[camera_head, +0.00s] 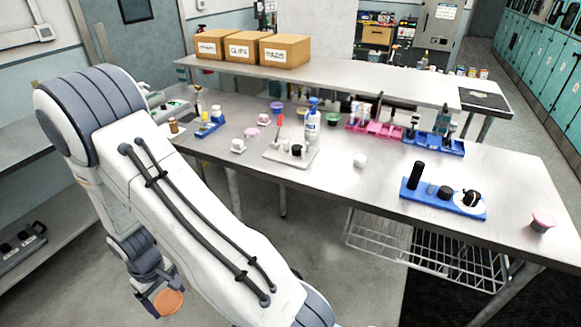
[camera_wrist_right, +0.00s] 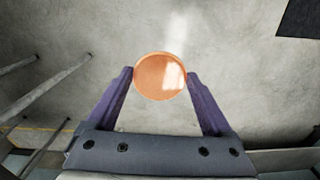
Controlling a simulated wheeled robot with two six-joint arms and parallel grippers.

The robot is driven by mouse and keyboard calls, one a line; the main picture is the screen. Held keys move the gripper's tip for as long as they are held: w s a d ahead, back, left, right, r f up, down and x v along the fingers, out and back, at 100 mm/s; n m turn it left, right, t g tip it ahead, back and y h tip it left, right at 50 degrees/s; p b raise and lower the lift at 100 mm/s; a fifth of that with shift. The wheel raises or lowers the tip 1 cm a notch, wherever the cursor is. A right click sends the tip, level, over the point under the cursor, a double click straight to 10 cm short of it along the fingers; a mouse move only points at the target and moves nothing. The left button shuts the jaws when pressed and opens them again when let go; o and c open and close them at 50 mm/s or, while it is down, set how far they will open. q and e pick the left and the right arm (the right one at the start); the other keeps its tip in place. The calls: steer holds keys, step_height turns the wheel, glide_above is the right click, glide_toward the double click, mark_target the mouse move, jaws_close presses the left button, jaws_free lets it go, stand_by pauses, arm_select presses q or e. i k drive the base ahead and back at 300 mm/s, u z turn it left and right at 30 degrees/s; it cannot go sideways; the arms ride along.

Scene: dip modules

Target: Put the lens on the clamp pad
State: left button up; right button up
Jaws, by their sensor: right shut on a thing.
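An orange round disc, which looks like the lens (camera_head: 168,301), is held by my right gripper (camera_head: 156,291) low at the left, below the table level and away from the table. In the right wrist view the lens (camera_wrist_right: 160,76) sits between the two purple fingertips of my right gripper (camera_wrist_right: 160,82). On the table's right part, a blue base (camera_head: 462,207) carries a black post, dark round pieces and a white disc with a black part on it. I cannot tell for sure which piece is the clamp pad. My left gripper is not in view.
The table holds a pale plate (camera_head: 272,155) with a red-handled item, a white bottle (camera_head: 312,122), pink (camera_head: 366,127) and blue racks, small cups and a pink-topped cup (camera_head: 542,221). Boxes (camera_head: 284,51) stand on the raised shelf. The front right tabletop has bare room.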

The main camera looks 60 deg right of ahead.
mark_target(447, 189)
steer(key=u, duration=0.45)
steer(key=k, duration=1.2)
steer(key=z, duration=1.85)
